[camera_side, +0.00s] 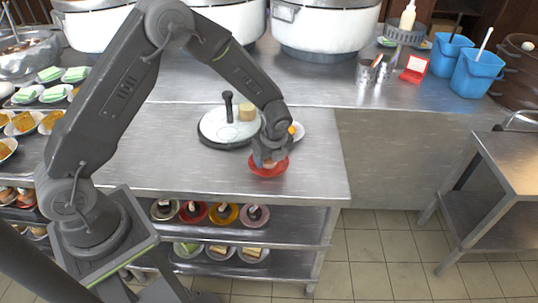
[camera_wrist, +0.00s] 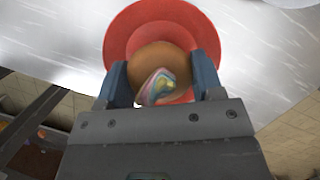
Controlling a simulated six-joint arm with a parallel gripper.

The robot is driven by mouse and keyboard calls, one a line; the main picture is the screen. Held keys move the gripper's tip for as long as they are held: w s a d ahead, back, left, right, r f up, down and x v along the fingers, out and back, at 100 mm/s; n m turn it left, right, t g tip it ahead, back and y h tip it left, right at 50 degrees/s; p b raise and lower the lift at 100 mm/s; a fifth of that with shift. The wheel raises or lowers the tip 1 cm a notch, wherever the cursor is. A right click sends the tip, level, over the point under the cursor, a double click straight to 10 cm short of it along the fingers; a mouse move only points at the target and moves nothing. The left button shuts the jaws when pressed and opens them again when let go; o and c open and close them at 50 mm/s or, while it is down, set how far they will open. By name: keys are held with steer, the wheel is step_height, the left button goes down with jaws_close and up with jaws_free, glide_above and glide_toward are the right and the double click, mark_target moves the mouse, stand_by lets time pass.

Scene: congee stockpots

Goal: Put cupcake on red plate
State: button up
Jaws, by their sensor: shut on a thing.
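The red plate (camera_side: 268,170) lies on the steel table near its right front corner; it also fills the upper middle of the wrist view (camera_wrist: 125,35). In the wrist view the cupcake (camera_wrist: 150,60), brown with a multicoloured top, is between the two blue-grey fingers of my gripper (camera_wrist: 160,80). My gripper is shut on it. In the side view my gripper (camera_side: 268,158) points down at the plate and mostly hides the cupcake. The cupcake appears over or on the plate; I cannot tell whether it touches.
A white round board (camera_side: 215,128) with a black-handled item and a tan piece stands behind the plate. A white plate (camera_side: 298,131) is partly hidden behind my gripper. Large pots (camera_side: 325,30) line the back. The table's right edge is close to the red plate.

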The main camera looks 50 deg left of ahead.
steer(key=shift+f, duration=0.4)
stand_by(0.3)
steer(key=o, duration=1)
steer(key=shift+c, duration=0.2)
steer(key=c, duration=0.3)
steer(key=shift+o, duration=0.2)
steer(key=shift+v, duration=2.55)
steer(key=shift+r, duration=0.1)
steer(key=shift+r, duration=3.4)
